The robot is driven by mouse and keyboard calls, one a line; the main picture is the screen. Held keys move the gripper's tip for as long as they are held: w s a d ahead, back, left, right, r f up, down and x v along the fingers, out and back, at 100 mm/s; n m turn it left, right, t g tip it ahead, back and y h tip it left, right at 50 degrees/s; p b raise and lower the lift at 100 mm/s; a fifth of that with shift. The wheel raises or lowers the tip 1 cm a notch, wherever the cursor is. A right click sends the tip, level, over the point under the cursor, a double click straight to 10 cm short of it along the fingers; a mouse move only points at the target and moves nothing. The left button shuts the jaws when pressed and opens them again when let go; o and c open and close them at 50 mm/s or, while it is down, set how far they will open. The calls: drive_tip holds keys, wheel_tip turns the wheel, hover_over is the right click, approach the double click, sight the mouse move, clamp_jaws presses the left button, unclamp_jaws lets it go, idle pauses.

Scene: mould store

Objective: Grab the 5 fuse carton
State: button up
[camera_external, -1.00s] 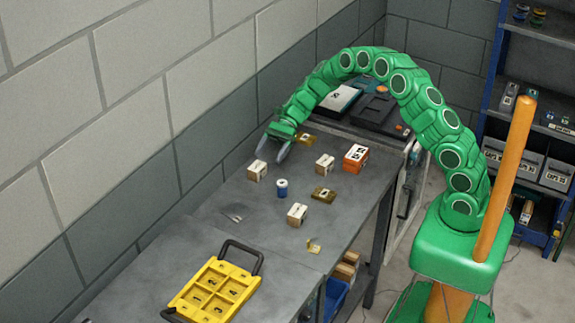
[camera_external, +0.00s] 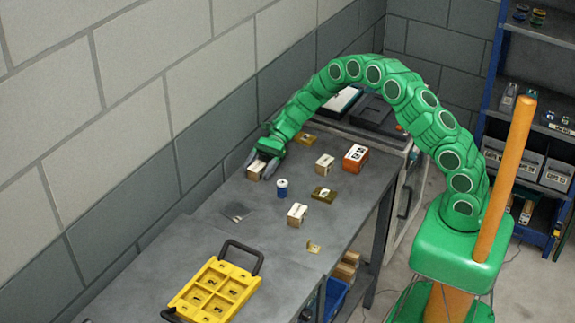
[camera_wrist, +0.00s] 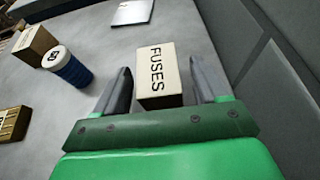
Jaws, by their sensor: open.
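A small cream carton (camera_wrist: 157,72) marked "FUSES" lies between my open fingers in the wrist view. In the outside view this carton (camera_external: 256,171) is on the bench near the wall, partly hidden by my fingers. My gripper (camera_wrist: 160,85) is open, with one finger on each side of the carton and a gap visible on the left side. In the outside view my gripper (camera_external: 262,164) is low at the bench. Similar small cartons stand in the middle (camera_external: 297,213) and farther back (camera_external: 325,165); I cannot read a "5" on any.
A blue-and-white spool or jar (camera_external: 282,188) stands close to the carton. An orange box (camera_external: 355,158), brass pieces (camera_external: 323,195) and a flat grey plate (camera_external: 237,211) lie on the bench. A yellow tray (camera_external: 187,308) is at the front. The wall is close behind.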

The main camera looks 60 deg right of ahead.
drive_tip(key=shift+a+f, duration=0.25)
drive_tip(key=shift+a, duration=0.2)
drive_tip(key=shift+c, duration=0.3)
drive_tip(key=c, duration=1)
drive_tip(key=shift+c, duration=0.2)
drive_tip(key=shift+r, duration=0.45)
wheel_tip(320, 180, up, 2)
drive_tip(key=shift+r, duration=0.1)
drive_tip(key=s+d+r, duration=0.2)
drive_tip(key=s+r, duration=0.8)
drive_tip(key=s, duration=0.3)
drive_tip(key=shift+s+d, duration=0.35)
drive_tip(key=shift+d, duration=0.05)
